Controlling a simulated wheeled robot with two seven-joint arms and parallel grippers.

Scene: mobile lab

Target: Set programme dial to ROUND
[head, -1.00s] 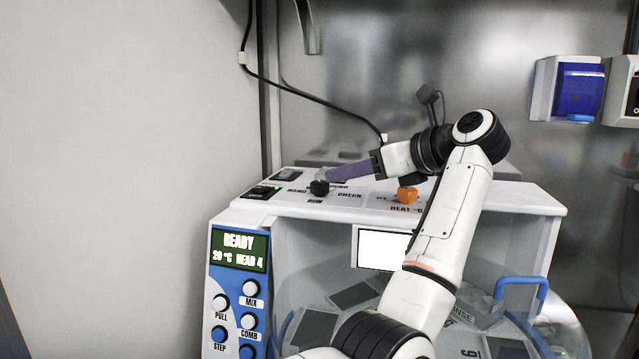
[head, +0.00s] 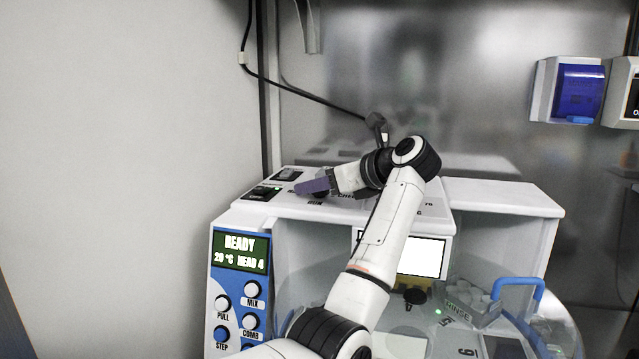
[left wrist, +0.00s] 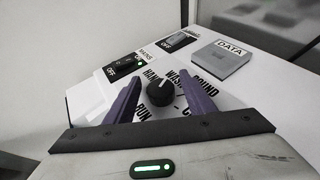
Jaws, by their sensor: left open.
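The programme dial (left wrist: 160,92) is a black round knob with a light pointer mark, on the white top panel of the machine. Labels around it read HAND, WASH, ROUND and RUN. In the left wrist view its mark points roughly up the picture, near WASH; I cannot tell the exact setting. My left gripper (left wrist: 161,102) is open, with one purple finger on each side of the knob and visible gaps between. In the head view the left gripper (head: 312,187) covers much of the dial. My right gripper is not in view.
Rocker switches (left wrist: 126,65) and a grey DATA square (left wrist: 221,58) lie beyond the dial. The machine's front has a green READY display (head: 240,250) and several knobs. A black cable (head: 300,92) hangs on the wall behind. A blue handle (head: 520,290) is at the lower right.

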